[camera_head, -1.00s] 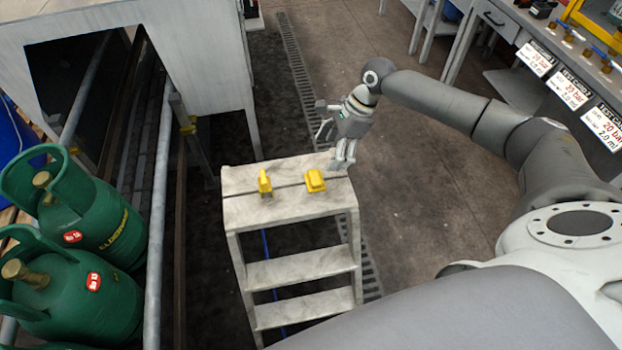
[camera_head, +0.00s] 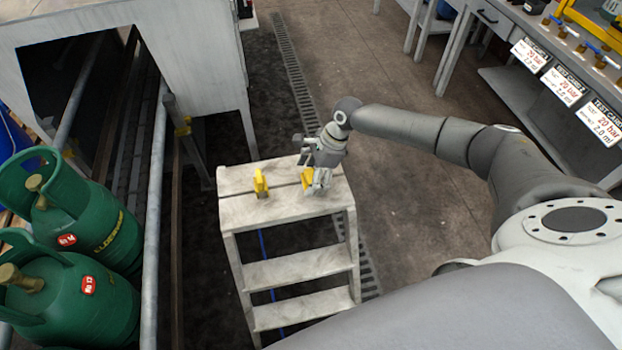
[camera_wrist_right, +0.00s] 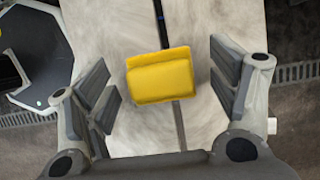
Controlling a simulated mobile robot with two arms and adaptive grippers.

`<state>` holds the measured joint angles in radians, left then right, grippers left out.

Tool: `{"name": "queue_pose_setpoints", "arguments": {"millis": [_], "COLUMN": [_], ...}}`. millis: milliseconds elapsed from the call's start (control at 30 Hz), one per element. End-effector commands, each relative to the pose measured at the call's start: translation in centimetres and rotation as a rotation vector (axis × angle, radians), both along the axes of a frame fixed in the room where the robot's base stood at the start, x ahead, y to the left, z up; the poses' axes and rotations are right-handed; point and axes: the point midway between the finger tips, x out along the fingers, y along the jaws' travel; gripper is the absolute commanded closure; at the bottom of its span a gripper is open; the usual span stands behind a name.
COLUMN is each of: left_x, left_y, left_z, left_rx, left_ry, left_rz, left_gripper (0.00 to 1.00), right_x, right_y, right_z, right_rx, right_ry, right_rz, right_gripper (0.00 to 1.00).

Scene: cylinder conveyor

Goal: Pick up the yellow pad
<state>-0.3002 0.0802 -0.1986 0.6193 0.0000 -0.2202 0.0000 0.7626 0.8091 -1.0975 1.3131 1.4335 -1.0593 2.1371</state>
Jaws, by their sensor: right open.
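Two yellow pieces lie on the top step of a grey-white step stool (camera_head: 235,212). One yellow piece (camera_head: 260,184) stands on the left of the top. The other, the yellow pad (camera_head: 307,182), is at the right and partly hidden by my right gripper (camera_head: 314,178). In the right wrist view my right gripper (camera_wrist_right: 167,95) is open, with the yellow pad (camera_wrist_right: 160,76) between its two fingers and clear space on both sides. The pad lies across the dark slot in the top. My left gripper is not in view.
Green gas cylinders (camera_head: 75,215) stand behind a metal rail (camera_head: 155,220) at the left. A white cabinet (camera_head: 200,60) is at the upper left. A workbench with test cards (camera_head: 565,85) is at the upper right. The floor (camera_head: 400,180) right of the stool is clear.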

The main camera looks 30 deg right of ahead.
Motion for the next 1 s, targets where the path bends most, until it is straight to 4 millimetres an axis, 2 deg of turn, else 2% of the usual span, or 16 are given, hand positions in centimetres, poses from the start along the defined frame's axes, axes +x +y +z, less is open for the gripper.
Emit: {"name": "queue_pose_setpoints", "arguments": {"millis": [100,400,467,767,867,1000], "left_x": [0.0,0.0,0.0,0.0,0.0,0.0], "left_y": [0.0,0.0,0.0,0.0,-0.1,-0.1], "left_z": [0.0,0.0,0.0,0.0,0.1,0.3], "left_rx": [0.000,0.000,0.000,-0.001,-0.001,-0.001], "left_ry": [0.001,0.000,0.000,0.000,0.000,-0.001], "left_rz": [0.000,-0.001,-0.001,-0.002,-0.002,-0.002], "left_gripper": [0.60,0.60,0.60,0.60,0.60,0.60], "right_x": [0.0,0.0,0.0,0.0,0.0,0.0], "right_y": [0.0,0.0,0.0,0.0,-0.1,0.0], "right_z": [0.0,0.0,0.0,0.2,0.8,2.5], "right_rx": [0.000,0.000,-0.001,0.000,0.000,0.000], "right_ry": [0.000,0.000,0.000,0.000,0.000,-0.002], "right_rz": [0.000,0.000,0.000,0.000,0.000,0.002], "right_gripper": [0.21,0.59,0.65,0.65,0.65,0.65]}}
